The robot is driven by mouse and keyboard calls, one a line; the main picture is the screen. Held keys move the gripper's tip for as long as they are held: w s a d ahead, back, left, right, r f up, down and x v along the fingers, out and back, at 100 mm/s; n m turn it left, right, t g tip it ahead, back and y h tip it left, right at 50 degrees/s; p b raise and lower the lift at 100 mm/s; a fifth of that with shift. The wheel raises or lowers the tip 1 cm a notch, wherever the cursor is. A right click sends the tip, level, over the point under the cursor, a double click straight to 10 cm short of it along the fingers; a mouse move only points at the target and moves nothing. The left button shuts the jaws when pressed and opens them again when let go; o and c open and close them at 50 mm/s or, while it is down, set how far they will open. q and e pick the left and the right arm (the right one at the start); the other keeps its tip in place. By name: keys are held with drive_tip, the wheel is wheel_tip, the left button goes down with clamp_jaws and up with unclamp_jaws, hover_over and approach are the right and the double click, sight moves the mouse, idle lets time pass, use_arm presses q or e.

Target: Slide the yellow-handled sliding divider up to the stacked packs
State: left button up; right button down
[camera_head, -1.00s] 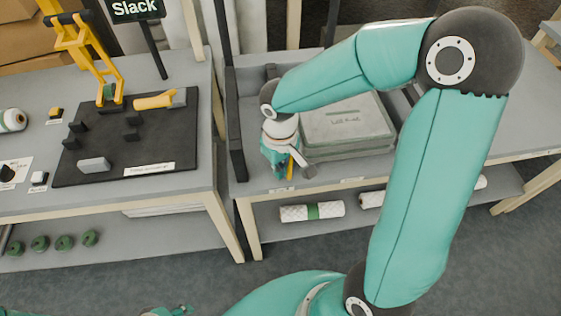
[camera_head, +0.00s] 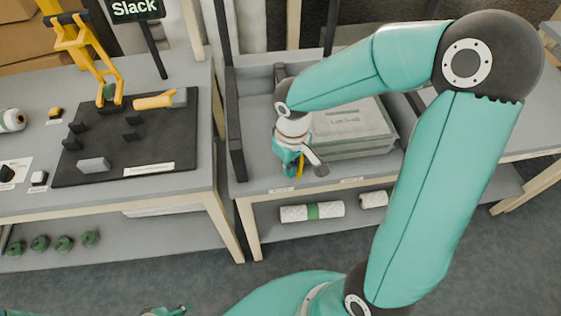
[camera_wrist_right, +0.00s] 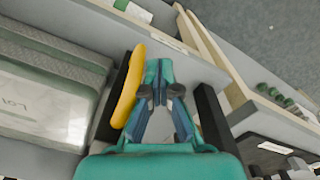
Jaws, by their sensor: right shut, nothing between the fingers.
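The stacked packs (camera_head: 350,135) lie as a pale grey-green pile in the grey bay on the middle table; they also show at left in the right wrist view (camera_wrist_right: 45,95). The sliding divider (camera_wrist_right: 111,105) is a dark upright plate beside the pile, with little or no gap visible. Its yellow handle (camera_wrist_right: 128,88) shows clearly there and as a sliver in the head view (camera_head: 299,169). My right gripper (camera_wrist_right: 157,88) is shut and empty, close beside the handle on the side away from the packs; contact is unclear. My left gripper (camera_head: 174,311) barely shows at the bottom edge.
A dark side wall (camera_head: 233,125) bounds the bay on the left, with bare grey floor between it and my right gripper. A black mat (camera_head: 150,135) with small blocks lies on the left table. Wrapped rolls (camera_head: 312,212) lie on the lower shelf.

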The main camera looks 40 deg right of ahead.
wheel_tip(320, 180, up, 9)
drive_tip(key=w+a+p, duration=0.1)
drive_tip(key=a+p, duration=0.1)
drive_tip(key=p, duration=0.4)
idle(1.0)
drive_tip(key=shift+w, duration=0.15)
drive_tip(key=s+a+f+y, duration=0.1)
drive_tip(key=s+a+f, duration=0.1)
drive_tip(key=a+f, duration=0.3)
drive_tip(key=s+a+f+m+y, duration=0.1)
drive_tip(key=a+f, duration=0.4)
drive_tip(key=f, duration=0.6)
drive_tip(key=s+a+f+y, duration=0.2)
drive_tip(key=s+a+f, duration=0.2)
drive_tip(key=f, duration=0.5)
drive_tip(key=shift+a+m+t, duration=0.3)
drive_tip(key=shift+a+m, duration=0.1)
drive_tip(key=shift+a, duration=0.05)
